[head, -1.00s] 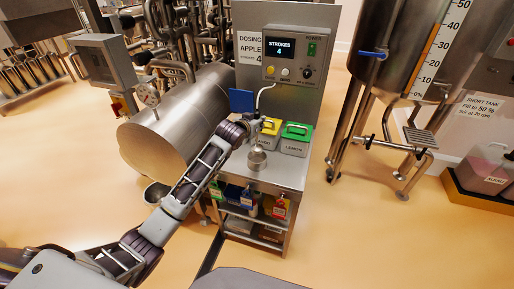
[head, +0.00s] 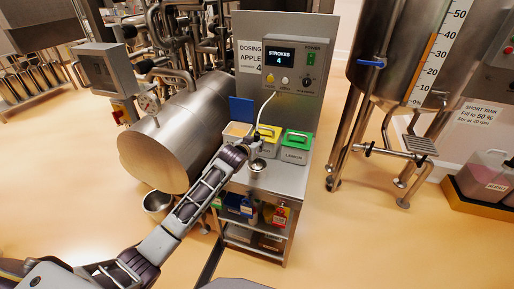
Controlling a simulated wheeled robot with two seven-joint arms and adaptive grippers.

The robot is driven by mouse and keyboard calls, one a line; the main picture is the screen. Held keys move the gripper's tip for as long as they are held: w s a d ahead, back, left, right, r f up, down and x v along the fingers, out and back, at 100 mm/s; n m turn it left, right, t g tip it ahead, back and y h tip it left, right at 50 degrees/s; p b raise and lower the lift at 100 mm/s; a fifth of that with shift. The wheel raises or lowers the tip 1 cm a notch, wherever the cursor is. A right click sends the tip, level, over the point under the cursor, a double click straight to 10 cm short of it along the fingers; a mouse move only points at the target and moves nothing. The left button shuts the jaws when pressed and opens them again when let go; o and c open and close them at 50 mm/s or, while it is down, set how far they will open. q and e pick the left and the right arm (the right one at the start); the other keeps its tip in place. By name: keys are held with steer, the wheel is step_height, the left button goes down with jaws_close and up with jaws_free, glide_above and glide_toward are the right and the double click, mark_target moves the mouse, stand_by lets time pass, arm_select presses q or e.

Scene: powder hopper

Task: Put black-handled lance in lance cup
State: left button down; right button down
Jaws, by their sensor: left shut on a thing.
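My left gripper (head: 256,143) is over the dosing cart's top, in front of the yellow-lidded box. It is shut on what appears to be the black-handled lance, which is small and mostly hidden by the fingers. A white hose (head: 262,106) curves from the dosing panel down to the gripper. A small round metal cup (head: 257,166), likely the lance cup, stands on the cart top just below and in front of the gripper. I cannot tell whether the lance tip touches it. My right gripper is not in view.
A box with its blue lid raised (head: 241,110), a yellow-lidded box (head: 267,133) and a green-lidded LEMON box (head: 296,142) stand along the cart's back. The cart top (head: 287,178) is clear at front right. A large steel drum (head: 160,150) stands left.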

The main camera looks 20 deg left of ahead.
arm_select(q)
steer(key=shift+f, duration=1.1)
steer(key=c, duration=1.3)
jaws_free()
steer(key=shift+o, duration=0.2)
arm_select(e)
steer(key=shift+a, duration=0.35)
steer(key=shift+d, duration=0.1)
